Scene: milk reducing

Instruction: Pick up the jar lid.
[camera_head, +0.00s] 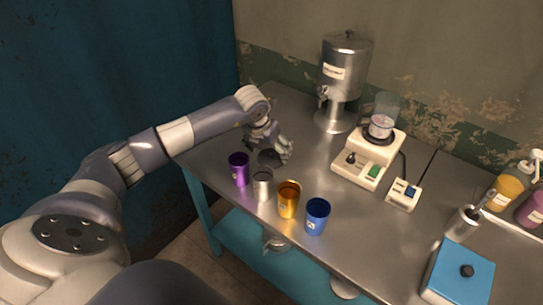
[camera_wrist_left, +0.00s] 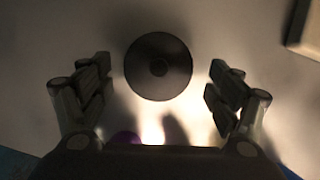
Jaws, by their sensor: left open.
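The jar lid (camera_wrist_left: 158,66) is a dark round disc with a small knob at its centre, lying flat on the metal table. In the head view the lid (camera_head: 267,158) is partly covered by my left gripper (camera_head: 281,152). In the left wrist view my left gripper (camera_wrist_left: 160,88) is open, with one finger to each side of the lid and a gap on both sides. The fingers hold nothing. My right gripper is not in view.
Close by stand purple (camera_head: 239,169), silver (camera_head: 262,185), orange (camera_head: 288,199) and blue (camera_head: 317,216) cups. A metal dispenser (camera_head: 342,80) stands behind. A hotplate (camera_head: 364,165) with a glass jar (camera_head: 384,114) is to the right. A blue box (camera_head: 458,270) is at the lower right.

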